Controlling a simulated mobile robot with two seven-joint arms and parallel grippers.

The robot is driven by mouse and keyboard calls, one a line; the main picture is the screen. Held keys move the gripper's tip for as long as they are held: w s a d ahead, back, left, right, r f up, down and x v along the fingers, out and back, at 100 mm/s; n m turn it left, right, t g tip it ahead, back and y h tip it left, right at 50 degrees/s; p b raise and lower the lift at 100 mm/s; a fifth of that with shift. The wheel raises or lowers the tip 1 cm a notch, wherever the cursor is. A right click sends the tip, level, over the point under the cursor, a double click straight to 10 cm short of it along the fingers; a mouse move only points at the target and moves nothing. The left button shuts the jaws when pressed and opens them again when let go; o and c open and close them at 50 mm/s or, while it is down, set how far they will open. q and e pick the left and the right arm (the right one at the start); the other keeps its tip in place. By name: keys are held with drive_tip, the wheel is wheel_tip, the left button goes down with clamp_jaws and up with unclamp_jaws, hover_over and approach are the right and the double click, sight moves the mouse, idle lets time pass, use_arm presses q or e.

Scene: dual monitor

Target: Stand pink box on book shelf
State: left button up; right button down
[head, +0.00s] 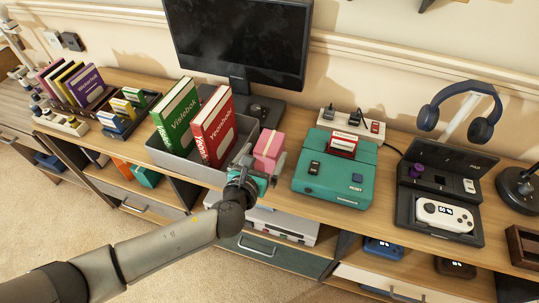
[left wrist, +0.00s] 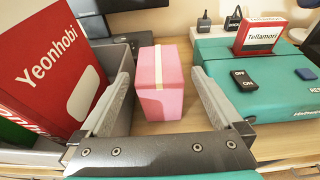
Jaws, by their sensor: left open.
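The pink box (head: 268,145) with a pale stripe stands upright on the wooden desk, between a grey book bin and a teal console. It also shows in the left wrist view (left wrist: 160,85). My left gripper (head: 264,163) is open, its fingers at the near left and right sides of the box; I see no clear contact. The grey bin (head: 168,158) holds the green book (head: 178,113) and the red book (head: 213,128), both leaning. A dark rack at the far left holds several books, including a purple book (head: 86,88). I cannot tell which holder is the book shelf.
The teal console (head: 333,185) stands close right of the pink box. A monitor (head: 238,40) stands behind the bin. A game controller (head: 444,214) in a black case and blue headphones (head: 460,106) are at the right. Drawers and compartments lie below the desk edge.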

sight(269, 145)
use_arm(q)
drive_tip(key=b+x, duration=0.1)
drive_tip(key=x, duration=0.3)
drive_tip(key=shift+w+f+b, duration=0.1)
drive_tip(key=shift+f+b, duration=0.1)
drive_tip(key=shift+b, duration=0.2)
drive_tip(key=shift+w+d, duration=0.1)
drive_tip(key=shift+w, duration=0.4)
use_arm(e)
drive_tip(key=shift+w+d+f, duration=0.2)
drive_tip(key=shift+f, duration=0.3)
drive_tip(key=shift+w+d+f, duration=0.15)
drive_tip(key=shift+d+f, duration=0.05)
drive_tip(key=shift+f, duration=0.3)
use_arm(q)
drive_tip(key=shift+c, duration=0.2)
drive_tip(key=shift+c, duration=0.8)
drive_tip(key=c, duration=1.4)
use_arm(e)
drive_tip(key=shift+a, duration=0.4)
